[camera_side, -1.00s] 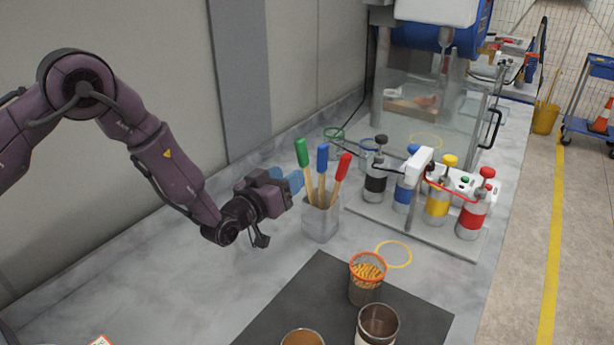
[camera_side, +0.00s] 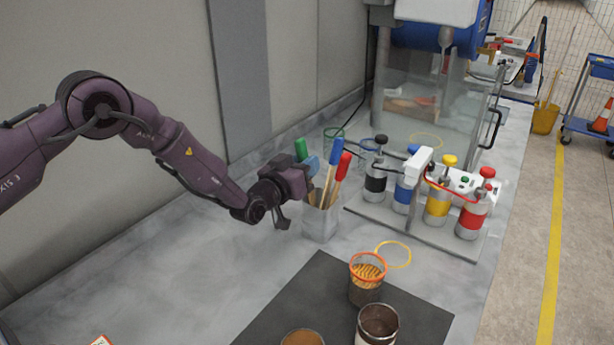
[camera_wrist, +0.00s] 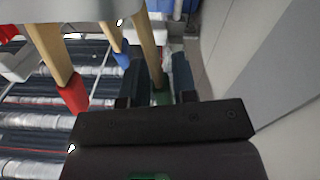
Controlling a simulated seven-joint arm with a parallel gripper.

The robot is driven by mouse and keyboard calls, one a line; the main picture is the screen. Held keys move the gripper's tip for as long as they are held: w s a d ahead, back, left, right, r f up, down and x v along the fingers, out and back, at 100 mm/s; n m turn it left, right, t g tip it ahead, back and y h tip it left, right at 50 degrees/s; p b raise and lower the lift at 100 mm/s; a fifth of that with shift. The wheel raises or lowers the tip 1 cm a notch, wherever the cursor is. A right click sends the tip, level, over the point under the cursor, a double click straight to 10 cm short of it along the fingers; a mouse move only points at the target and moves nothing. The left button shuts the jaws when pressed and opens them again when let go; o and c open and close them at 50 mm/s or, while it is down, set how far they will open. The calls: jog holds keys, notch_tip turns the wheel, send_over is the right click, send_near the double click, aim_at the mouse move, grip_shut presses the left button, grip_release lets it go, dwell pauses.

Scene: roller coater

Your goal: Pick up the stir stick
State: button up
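Three stir sticks with wooden shafts stand in a grey holder (camera_side: 321,222). Their handles are green (camera_side: 301,150), blue (camera_side: 335,152) and red (camera_side: 343,165). My gripper (camera_side: 310,166) is at the upper part of the green-handled stick, with a blue fingertip between the green and blue handles. In the wrist view, the green handle (camera_wrist: 161,97) shows between my gripper's two dark fingers (camera_wrist: 160,80). Whether they press on it cannot be told. The blue handle (camera_wrist: 122,59) and red handle (camera_wrist: 73,94) are to the left there.
Pump bottles with black (camera_side: 375,184), blue, yellow and red (camera_side: 471,218) tops stand right of the holder. An orange-rimmed cup (camera_side: 366,283) and an open can (camera_side: 376,325) stand on the dark mat (camera_side: 290,295). The counter left of the holder is clear.

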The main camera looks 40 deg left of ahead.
grip_shut()
jog(key=shift+r, duration=0.1)
